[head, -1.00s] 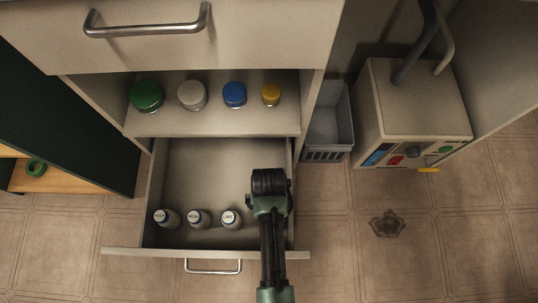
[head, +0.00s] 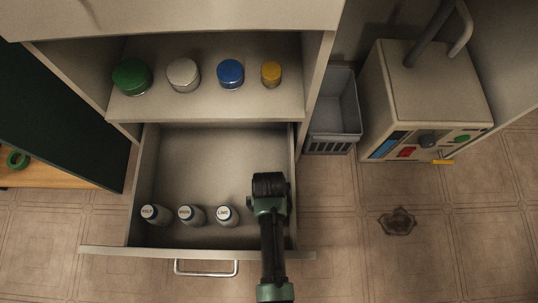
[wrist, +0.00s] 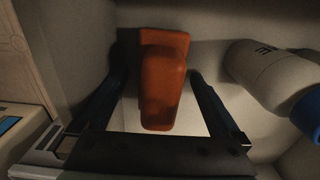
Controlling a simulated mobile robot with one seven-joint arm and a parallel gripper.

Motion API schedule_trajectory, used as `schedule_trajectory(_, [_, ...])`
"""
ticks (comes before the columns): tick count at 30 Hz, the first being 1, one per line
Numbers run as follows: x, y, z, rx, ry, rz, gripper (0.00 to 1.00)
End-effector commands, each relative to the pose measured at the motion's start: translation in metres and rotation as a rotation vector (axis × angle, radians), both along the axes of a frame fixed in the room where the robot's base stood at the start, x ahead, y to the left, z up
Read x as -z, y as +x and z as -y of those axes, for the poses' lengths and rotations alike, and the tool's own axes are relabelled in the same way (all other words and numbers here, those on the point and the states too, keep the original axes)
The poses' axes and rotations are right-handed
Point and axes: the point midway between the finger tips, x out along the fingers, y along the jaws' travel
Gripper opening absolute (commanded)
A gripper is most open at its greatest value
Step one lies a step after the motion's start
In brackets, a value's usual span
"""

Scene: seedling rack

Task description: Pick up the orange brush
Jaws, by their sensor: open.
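The orange brush (wrist: 163,82) shows in the wrist view, upright in the picture between the two dark fingers of my gripper (wrist: 155,92). The fingers are open, one on each side, with a gap to the brush on both sides. In the head view my gripper (head: 270,184) is over the right side of the open drawer (head: 205,160). The brush is hidden beneath it there.
Several labelled white bottles stand in the drawer, the closest being a bottle (head: 227,215) left of my gripper; a bottle (wrist: 270,75) also shows in the wrist view. Lidded jars stand on the shelf (head: 205,108) above. A grey bin (head: 333,115) stands right.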

Motion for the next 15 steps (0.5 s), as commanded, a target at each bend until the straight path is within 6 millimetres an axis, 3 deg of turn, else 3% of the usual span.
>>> schedule_trajectory(4, [-0.0013, 0.0002, -0.0001, 0.000, 0.000, 0.000, 0.98])
schedule_trajectory(15, [-0.0013, 0.0001, 0.0000, 0.000, 0.000, 0.000, 0.32])
